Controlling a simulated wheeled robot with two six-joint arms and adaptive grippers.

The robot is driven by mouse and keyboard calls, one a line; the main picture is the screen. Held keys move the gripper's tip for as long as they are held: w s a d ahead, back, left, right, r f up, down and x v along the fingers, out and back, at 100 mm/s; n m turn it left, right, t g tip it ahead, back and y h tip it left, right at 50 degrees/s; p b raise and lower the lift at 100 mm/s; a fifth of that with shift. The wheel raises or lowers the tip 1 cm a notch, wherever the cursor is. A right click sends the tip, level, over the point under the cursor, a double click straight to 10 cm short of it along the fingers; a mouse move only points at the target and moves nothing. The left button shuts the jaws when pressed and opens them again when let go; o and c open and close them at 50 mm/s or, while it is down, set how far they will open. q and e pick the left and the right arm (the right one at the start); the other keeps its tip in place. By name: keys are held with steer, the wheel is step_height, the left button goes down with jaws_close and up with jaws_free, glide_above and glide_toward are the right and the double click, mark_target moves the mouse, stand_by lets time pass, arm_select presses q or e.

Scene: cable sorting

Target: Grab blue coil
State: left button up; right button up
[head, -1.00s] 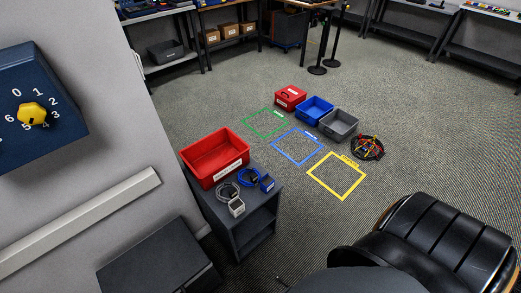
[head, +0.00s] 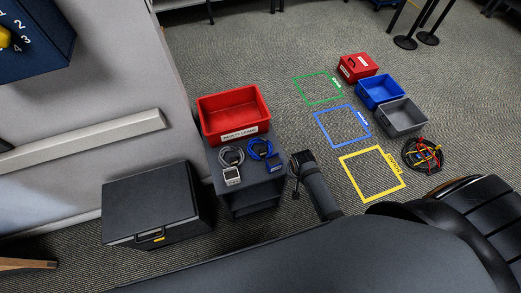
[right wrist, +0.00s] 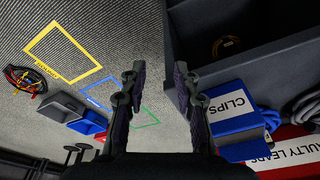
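The blue coil (head: 259,147) lies on top of the dark small cabinet (head: 248,192), with a blue box (head: 275,162) at its lower right. In the right wrist view a piece of the coil (right wrist: 269,117) shows behind the blue box (right wrist: 235,121) labelled CLIPS. My right gripper (head: 296,174) is just right of the cabinet in the head view, apart from the coil. In the right wrist view its two fingers (right wrist: 159,88) are spread with nothing between them. My left gripper is in neither view.
A grey coil (head: 231,156) with a grey box (head: 232,175) lies left of the blue coil. A red bin (head: 210,134) labelled FAULTY LEADS stands behind them. A black case (head: 150,205) is at left, a black chair (head: 487,215) at right. The floor beyond has taped outlines.

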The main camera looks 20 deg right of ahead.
steer(key=w+a+r+m, duration=0.2)
steer(key=w+r+m, duration=0.3)
steer(key=r, duration=0.7)
steer(key=r+m+g, duration=0.1)
steer(key=m+g, duration=0.1)
steer(key=m, duration=0.5)
glide_above(263, 150)
steer(key=shift+d+y+b, duration=0.3)
steer(key=shift+y+b, duration=0.05)
steer(key=shift+y, duration=0.05)
steer(key=shift+w+a+r+m, duration=0.15)
steer(key=shift+w+a+m, duration=0.05)
steer(key=shift+a+m, duration=0.1)
step_height(263, 150, down, 11)
steer(key=shift+s+r+b, duration=0.15)
steer(key=shift+r+b, duration=0.05)
steer(key=shift+b, duration=0.4)
steer(key=shift+s, duration=0.1)
jaws_close()
